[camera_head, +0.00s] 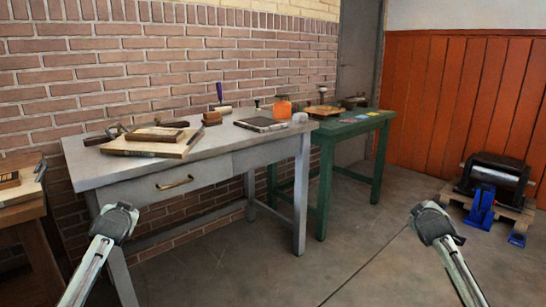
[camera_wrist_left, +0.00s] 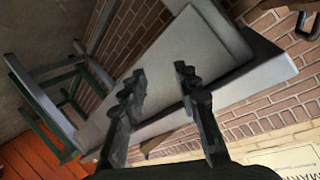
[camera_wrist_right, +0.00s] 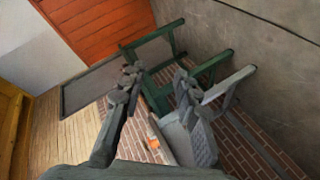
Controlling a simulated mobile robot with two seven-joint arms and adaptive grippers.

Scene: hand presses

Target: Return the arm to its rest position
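My left gripper (camera_wrist_left: 160,80) is open in the left wrist view, its two dark fingers apart with nothing between them. My right gripper (camera_wrist_right: 154,78) is also open and empty in the right wrist view. In the head view, parts of both my arms rise from the bottom edge, the left one in front of the grey desk (camera_head: 225,163) and the right one over bare floor. Both stand apart from each other. I cannot make out gripper fingers in the head view.
The grey desk bears a wooden board (camera_head: 150,148), a dark slab (camera_head: 261,124) and an orange bottle (camera_head: 283,107). A green table (camera_head: 345,128) adjoins it. A black press with blue parts (camera_head: 481,207) sits on a pallet at right. The floor between is clear.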

